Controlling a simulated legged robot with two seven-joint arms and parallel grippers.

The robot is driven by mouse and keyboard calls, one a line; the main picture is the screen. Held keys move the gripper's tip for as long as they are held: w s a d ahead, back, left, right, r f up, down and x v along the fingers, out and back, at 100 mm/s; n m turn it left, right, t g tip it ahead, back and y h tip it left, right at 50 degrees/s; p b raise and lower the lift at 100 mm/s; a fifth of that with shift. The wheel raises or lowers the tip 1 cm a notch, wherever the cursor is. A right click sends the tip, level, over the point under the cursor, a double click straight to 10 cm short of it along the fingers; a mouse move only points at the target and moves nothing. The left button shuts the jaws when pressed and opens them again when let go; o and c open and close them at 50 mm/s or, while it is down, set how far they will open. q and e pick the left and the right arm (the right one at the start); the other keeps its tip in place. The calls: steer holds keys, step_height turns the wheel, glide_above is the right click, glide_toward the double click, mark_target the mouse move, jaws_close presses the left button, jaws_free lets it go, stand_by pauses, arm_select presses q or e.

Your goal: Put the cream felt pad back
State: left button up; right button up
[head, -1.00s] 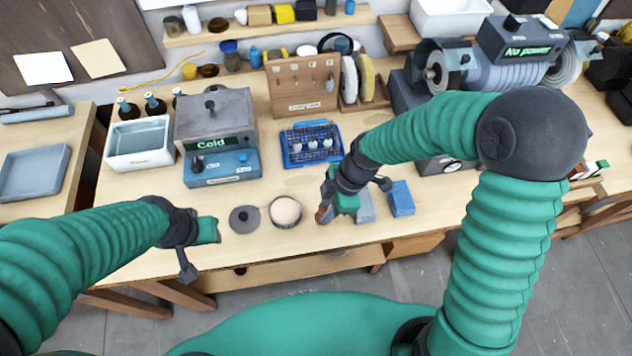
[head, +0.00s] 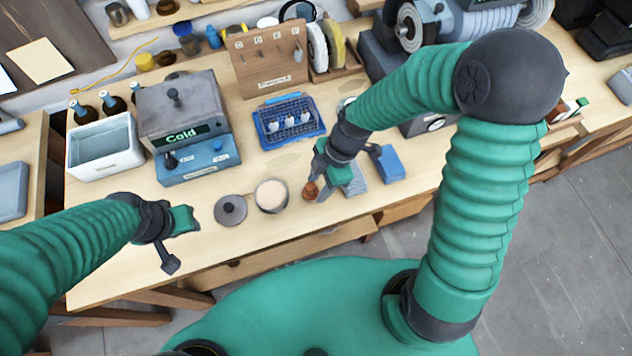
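A round, open tin (head: 272,196) stands near the table's front edge, with a flat cream-coloured disc inside its dark rim. I cannot tell whether this disc is the felt pad. A dark round lid (head: 230,210) with a knob lies to its left. My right gripper (head: 325,178) points down to the right of the tin, beside a small brown piece (head: 310,191). Whether it touches or holds that piece is unclear. A grey block (head: 355,180) lies partly behind this gripper, with a blue block (head: 389,163) to its right. My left gripper (head: 182,222) is left of the lid; its fingers overlap from this side.
A blue tray (head: 262,138) with small white pieces stands behind the tin. A heater reading "Cold" (head: 197,163) and a white basin (head: 103,165) stand at left. A tool rack (head: 262,85) and a grinder (head: 410,28) stand behind. The table front is bare near the lid.

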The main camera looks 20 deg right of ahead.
steer(key=shift+w+d, duration=0.1)
steer(key=shift+w+r, duration=0.15)
steer(key=shift+r, duration=0.35)
steer(key=v, duration=1.1)
steer(key=s+d+f+m+h, duration=0.1)
steer(key=m, duration=0.4)
steer(key=s+d+f+m+t+h, duration=0.1)
steer(key=m, duration=0.3)
steer(key=s+d+f+m+t+h, duration=0.1)
steer(key=f+m, duration=0.1)
steer(key=m, duration=0.3)
steer(key=shift+s+m+p, duration=0.3)
steer(key=shift+s+p, duration=0.05)
steer(key=m, duration=0.3)
steer(key=shift+s+d+f+m+t+h, duration=0.2)
steer(key=shift+d+f+m+t+h, duration=0.1)
steer(key=shift+d+m, duration=0.1)
